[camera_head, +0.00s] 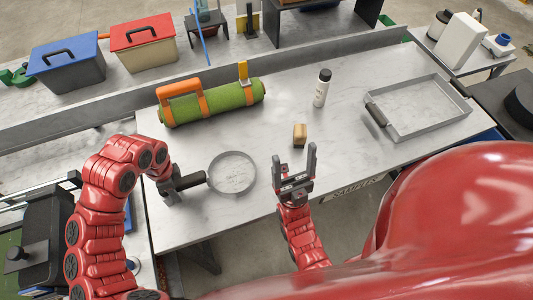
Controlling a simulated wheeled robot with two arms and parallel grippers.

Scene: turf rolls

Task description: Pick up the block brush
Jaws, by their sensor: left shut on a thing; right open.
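The block brush (300,130), a small tan wooden block with a darker lower part, stands near the middle of the pale worktable (270,210). My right gripper (294,160) is open and empty, its two dark fingers pointing at the brush from the near side. The brush is just beyond the fingertips, not between them.
A green turf roll (225,97) with orange straps lies at the back left. A white bottle (321,90) stands behind the brush. A grey metal tray (428,108) with a dark handle lies at the right. The table around the brush is clear.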

